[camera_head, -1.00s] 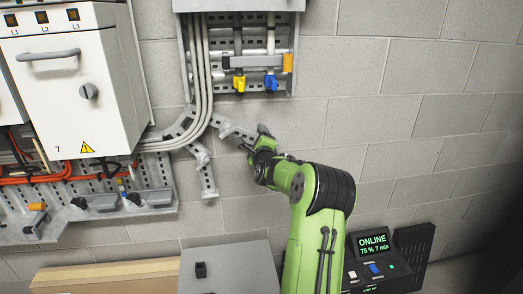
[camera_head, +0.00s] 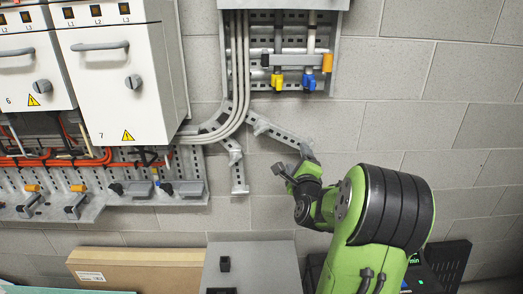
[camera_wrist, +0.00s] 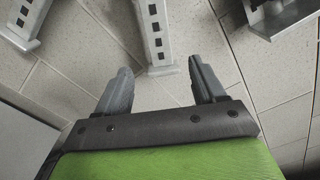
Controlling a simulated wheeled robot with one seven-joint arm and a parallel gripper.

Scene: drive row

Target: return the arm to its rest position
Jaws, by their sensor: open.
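My green arm rises from the bottom right of the head view, with its black-ringed joint in front of the block wall. My gripper (camera_head: 282,172) is at the arm's far end, pointing left and up, beside the perforated bracket on the wall. In the wrist view my gripper (camera_wrist: 161,82) shows two grey fingers set apart with nothing between them. The wall and the lower end of a perforated strut (camera_wrist: 158,45) lie beyond the fingers. I cannot tell the exact gap between the gripper and the strut.
White cabinets (camera_head: 117,90) with handles and knobs hang at left above a grey rail. A panel with yellow and blue valves (camera_head: 308,82) is above the gripper. A grey box (camera_head: 245,262), a cardboard box (camera_head: 140,268) and a dark console (camera_head: 448,262) stand below. Bare wall lies at right.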

